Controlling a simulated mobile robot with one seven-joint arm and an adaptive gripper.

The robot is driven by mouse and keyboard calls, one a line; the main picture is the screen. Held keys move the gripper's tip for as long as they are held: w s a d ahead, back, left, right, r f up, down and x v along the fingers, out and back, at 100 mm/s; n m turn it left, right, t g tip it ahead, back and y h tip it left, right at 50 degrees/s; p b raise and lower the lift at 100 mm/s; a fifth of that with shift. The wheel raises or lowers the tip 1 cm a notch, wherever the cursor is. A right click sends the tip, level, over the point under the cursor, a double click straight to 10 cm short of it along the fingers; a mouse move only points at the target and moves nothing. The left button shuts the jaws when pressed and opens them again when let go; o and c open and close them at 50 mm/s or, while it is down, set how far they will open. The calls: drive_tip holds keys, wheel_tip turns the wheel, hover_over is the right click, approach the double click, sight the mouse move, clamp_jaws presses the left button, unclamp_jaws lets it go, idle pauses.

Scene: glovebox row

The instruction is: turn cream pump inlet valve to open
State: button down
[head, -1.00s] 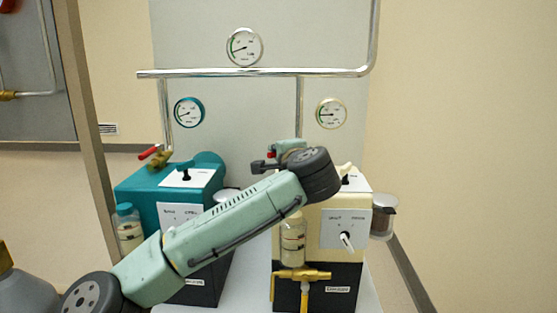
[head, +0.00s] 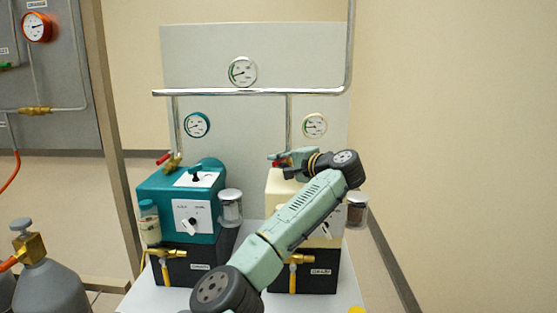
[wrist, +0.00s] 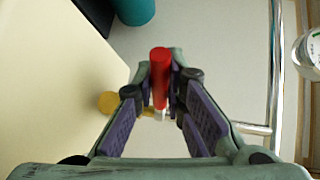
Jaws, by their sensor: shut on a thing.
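The cream pump (head: 279,196) stands right of the teal pump, partly hidden behind my arm. Its inlet valve has a red lever handle (wrist: 159,72) and a brass body (wrist: 108,102), both in the wrist view beside the pump's cream wall. My gripper (wrist: 161,88) is shut on the red handle, which lies between its two fingertips. In the head view my gripper (head: 274,159) is above the cream pump's top, at the foot of its vertical pipe. There the valve is mostly hidden by the gripper, with only a bit of red showing.
The teal pump (head: 172,200) has its own red-handled valve (head: 166,158) and a glass jar (head: 230,207). Gas cylinders (head: 48,285) stand at the lower left. The right side is open floor and wall.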

drive_tip(key=shift+s+f+g+y, duration=0.1)
drive_tip(key=shift+f+g+y, duration=0.05)
drive_tip(key=shift+g+y, duration=0.2)
idle(0.3)
drive_tip(key=c, duration=1.6)
unclamp_jaws()
drive_tip(key=shift+c, duration=0.2)
